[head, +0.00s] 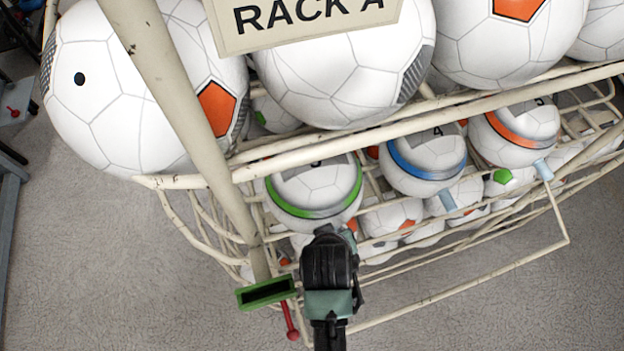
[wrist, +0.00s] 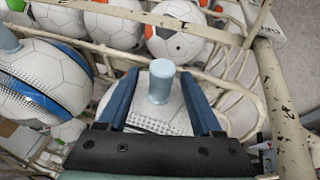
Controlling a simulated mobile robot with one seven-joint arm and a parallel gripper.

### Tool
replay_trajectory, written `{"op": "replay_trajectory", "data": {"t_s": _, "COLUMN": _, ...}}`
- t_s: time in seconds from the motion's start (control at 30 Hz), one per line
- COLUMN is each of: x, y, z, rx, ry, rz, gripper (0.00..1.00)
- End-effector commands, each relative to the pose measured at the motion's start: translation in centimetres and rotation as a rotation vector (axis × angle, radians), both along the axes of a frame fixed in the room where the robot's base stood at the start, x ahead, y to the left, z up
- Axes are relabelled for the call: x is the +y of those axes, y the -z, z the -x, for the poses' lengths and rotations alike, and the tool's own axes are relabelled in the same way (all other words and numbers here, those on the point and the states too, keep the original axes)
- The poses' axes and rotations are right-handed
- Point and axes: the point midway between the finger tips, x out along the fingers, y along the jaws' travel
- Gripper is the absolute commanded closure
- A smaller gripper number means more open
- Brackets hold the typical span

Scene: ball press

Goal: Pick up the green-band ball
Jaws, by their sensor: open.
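The green-band ball (head: 315,186) sits in the front row of the rack, white with a green ring around it. My gripper (head: 328,236) is at its near side in the head view and hides part of its lower edge. In the wrist view my gripper (wrist: 159,76) is open, with one blue finger on each side of a light-blue peg (wrist: 160,82). The peg stands up from a white ball between the fingers, apparently the green-band ball; its band does not show there. The fingers appear apart from the peg.
The blue-band ball (head: 425,163) sits just to the right, and the orange-band ball (head: 515,132) beyond it. Cream rack bars (head: 190,95) and large balls rise above. A green bracket (head: 267,291) with a red lever (head: 290,322) is left of my gripper.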

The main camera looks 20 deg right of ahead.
Motion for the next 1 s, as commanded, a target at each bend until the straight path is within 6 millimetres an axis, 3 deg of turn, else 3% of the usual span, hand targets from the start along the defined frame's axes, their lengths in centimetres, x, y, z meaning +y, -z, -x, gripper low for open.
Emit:
{"op": "replay_trajectory", "data": {"t_s": 0.2, "x": -0.6, "y": 2.5, "z": -1.1, "rx": 0.001, "ry": 0.000, "rz": -0.001, "gripper": 0.33}}
{"op": "replay_trajectory", "data": {"t_s": 0.57, "x": -0.8, "y": 3.1, "z": -1.4, "rx": -0.002, "ry": -0.001, "rz": 0.000, "gripper": 0.33}}
{"op": "replay_trajectory", "data": {"t_s": 0.93, "x": -0.8, "y": 3.1, "z": -1.4, "rx": -0.001, "ry": 0.000, "rz": 0.000, "gripper": 1.00}}
{"op": "replay_trajectory", "data": {"t_s": 1.0, "x": -0.8, "y": 3.1, "z": -1.4, "rx": -0.001, "ry": 0.000, "rz": 0.000, "gripper": 1.00}}
